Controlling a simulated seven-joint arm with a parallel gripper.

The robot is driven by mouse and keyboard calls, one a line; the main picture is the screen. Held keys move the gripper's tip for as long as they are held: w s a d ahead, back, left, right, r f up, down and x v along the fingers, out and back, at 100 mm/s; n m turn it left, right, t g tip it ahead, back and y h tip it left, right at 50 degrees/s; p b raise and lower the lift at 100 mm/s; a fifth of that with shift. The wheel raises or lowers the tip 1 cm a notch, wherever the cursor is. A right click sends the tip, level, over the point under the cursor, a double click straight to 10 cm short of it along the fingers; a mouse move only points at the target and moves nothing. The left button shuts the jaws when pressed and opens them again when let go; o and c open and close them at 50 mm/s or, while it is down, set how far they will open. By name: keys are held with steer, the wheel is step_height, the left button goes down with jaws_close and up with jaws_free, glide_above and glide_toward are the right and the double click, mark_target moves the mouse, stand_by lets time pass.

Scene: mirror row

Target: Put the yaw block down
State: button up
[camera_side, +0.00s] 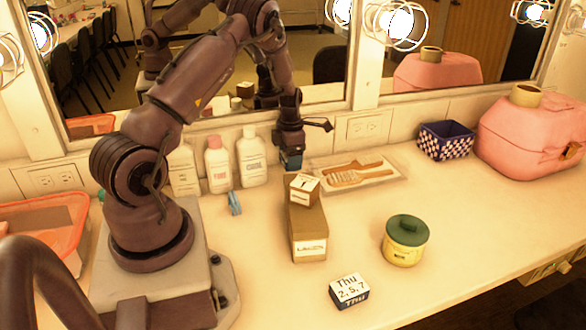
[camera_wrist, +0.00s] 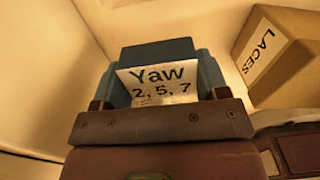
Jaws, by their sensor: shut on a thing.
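My gripper (camera_side: 290,157) is near the back of the counter, in front of the mirror wall and behind the laces box. In the wrist view the yaw block (camera_wrist: 158,84), with a white face reading "Yaw 2, 5, 7", sits between the jaws, which are shut on it. In the side view the block is hard to tell from the blue jaw end. I cannot tell whether it touches the counter.
The laces box (camera_side: 308,235) bears a small white-topped block (camera_side: 303,186). A tray (camera_side: 366,178) with combs lies right of my gripper, white bottles (camera_side: 251,157) left. A Thu block (camera_side: 349,290) and green-lidded jar (camera_side: 405,242) stand nearer. The right front counter is clear.

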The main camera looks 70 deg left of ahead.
steer(key=shift+w+a+f, duration=0.35)
steer(key=shift+w+f, duration=0.05)
steer(key=shift+f, duration=0.2)
steer(key=shift+w+a+f, duration=0.15)
steer(key=shift+f, duration=1.65)
steer(key=shift+f, duration=0.1)
steer(key=o, duration=0.9)
